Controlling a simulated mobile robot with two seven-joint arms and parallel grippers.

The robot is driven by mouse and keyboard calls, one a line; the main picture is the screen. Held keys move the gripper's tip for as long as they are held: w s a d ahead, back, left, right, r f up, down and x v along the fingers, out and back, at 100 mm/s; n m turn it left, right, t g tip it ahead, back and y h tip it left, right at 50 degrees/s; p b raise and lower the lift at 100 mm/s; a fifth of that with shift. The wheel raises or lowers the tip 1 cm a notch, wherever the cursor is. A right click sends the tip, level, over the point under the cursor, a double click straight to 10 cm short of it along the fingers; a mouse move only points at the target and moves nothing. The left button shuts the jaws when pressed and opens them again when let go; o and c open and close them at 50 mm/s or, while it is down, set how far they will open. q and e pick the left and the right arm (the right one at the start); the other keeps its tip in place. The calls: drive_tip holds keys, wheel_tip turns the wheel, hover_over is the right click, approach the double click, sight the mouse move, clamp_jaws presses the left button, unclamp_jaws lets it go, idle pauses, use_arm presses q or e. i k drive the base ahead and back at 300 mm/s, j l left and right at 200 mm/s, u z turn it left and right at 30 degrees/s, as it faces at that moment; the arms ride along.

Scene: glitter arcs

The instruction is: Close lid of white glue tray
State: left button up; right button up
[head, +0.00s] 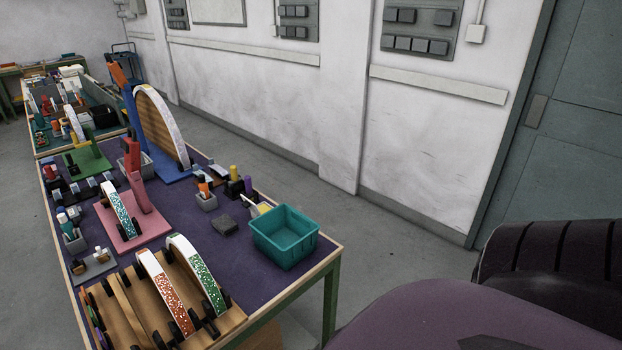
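A small pale tray (264,208) with a yellowish inside sits on the purple-topped table, just behind and left of a teal bin. A thin whitish flap (248,202) stands tilted up at its left side and looks like its raised lid. It is too small to tell whether this is the white glue tray or what the yellow inside is. Neither of my grippers is in view.
The teal bin (284,238) stands empty at the table's right corner. A dark grey block (225,226) lies left of the tray. Glitter arcs on a wooden rack (130,308) fill the front left. Grey floor (390,270) is open at right.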

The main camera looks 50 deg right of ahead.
sight(248, 204)
drive_tip(key=z, duration=1.25)
drive_tip(key=i+l+z, duration=0.3)
drive_tip(key=k+l, duration=0.05)
drive_tip(key=k, duration=0.05)
